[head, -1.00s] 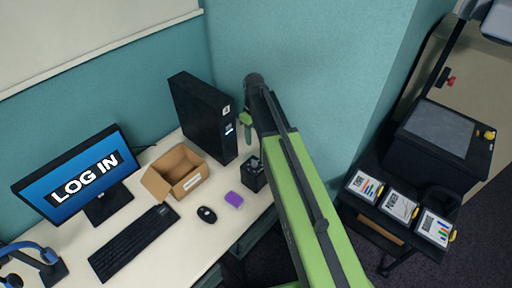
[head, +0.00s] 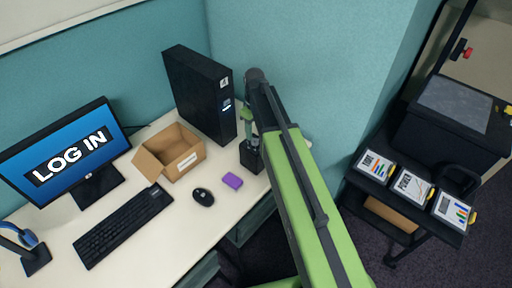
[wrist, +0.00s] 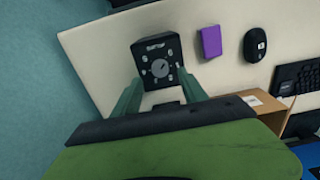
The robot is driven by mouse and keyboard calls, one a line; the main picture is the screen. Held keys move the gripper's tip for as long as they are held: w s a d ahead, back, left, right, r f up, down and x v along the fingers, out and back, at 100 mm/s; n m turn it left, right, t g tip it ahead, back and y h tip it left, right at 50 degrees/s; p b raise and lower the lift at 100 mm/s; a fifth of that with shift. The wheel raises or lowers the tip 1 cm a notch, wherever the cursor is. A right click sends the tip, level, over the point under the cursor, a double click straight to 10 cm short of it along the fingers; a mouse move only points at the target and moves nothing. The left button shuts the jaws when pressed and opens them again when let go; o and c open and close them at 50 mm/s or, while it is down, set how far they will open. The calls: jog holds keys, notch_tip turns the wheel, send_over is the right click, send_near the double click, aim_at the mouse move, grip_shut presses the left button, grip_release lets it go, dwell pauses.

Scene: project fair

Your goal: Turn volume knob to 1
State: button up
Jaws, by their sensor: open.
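A small black box (head: 250,156) stands near the right end of the desk, in front of the black computer tower. In the wrist view the box (wrist: 146,54) shows its top face, with a round grey knob (wrist: 160,68) and several small round marks around it. The setting of the knob is too small to read. My gripper (wrist: 158,78) is open and empty, its two green fingers apart at the near side of the box. In the head view my gripper (head: 251,132) hangs at the box and hides part of its top.
A purple block (head: 232,180), a mouse (head: 203,197), a keyboard (head: 124,224) and an open cardboard box (head: 171,160) lie left of it. The tower (head: 199,92) stands close behind. A cart with labelled boxes (head: 410,184) is at the right.

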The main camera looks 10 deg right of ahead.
aim_at(255, 140)
notch_tip(255, 140, down, 5)
jog(key=b, duration=0.3)
jog(key=shift+c, duration=0.4)
grip_shut()
jog(key=shift+d, duration=0.15)
